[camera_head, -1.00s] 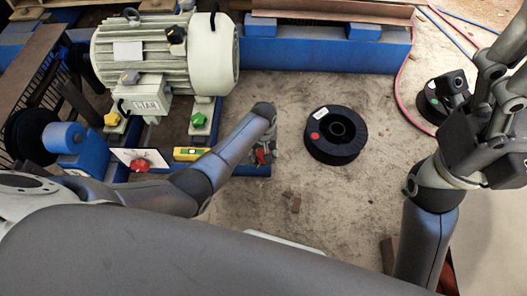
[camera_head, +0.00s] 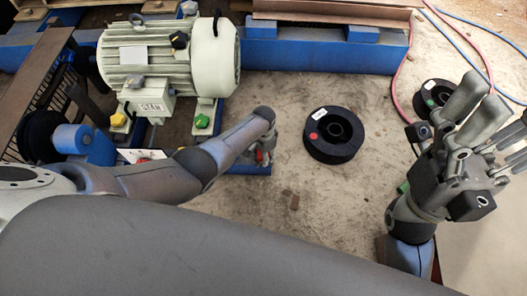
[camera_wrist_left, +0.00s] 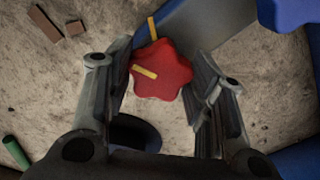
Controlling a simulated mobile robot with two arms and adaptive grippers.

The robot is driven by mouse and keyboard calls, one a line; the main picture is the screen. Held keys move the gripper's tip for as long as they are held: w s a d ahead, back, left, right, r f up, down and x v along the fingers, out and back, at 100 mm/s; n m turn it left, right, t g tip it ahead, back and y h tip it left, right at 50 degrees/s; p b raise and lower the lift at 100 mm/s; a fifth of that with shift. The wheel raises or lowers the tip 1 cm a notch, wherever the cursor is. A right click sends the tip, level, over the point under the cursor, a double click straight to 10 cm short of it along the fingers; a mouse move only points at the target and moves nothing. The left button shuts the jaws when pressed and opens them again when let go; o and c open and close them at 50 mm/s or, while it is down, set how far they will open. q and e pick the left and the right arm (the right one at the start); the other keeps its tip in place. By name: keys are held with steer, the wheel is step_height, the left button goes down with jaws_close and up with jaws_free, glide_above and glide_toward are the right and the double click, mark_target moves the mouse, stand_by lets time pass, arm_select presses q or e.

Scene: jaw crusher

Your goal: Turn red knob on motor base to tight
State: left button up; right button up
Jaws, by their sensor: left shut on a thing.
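The red star-shaped knob (camera_wrist_left: 165,72) sits on the blue motor base (camera_wrist_left: 200,20) in the left wrist view. It has a yellow stripe, and a yellow mark on the base shows just beyond it. The stripe and mark do not line up. My left gripper (camera_wrist_left: 160,88) is shut on the knob, with one finger at each side. In the head view my left gripper (camera_head: 264,150) is at the base's right front corner and mostly hides this knob. My right gripper (camera_head: 476,107) is open and empty at the right.
The pale motor (camera_head: 165,55) stands on the base, with a yellow knob (camera_head: 118,120) and a green knob (camera_head: 201,121) at its feet. Black wheels lie on the sandy ground, one (camera_head: 333,134) right of my left gripper. Hoses run at upper right.

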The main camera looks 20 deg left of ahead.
arm_select(q)
steer(key=m, duration=0.5)
steer(key=shift+m, duration=0.3)
steer(key=m, duration=0.2)
steer(key=shift+m, duration=0.9)
steer(key=o, duration=1)
steer(key=shift+o, duration=0.2)
steer(key=shift+w+r, duration=0.1)
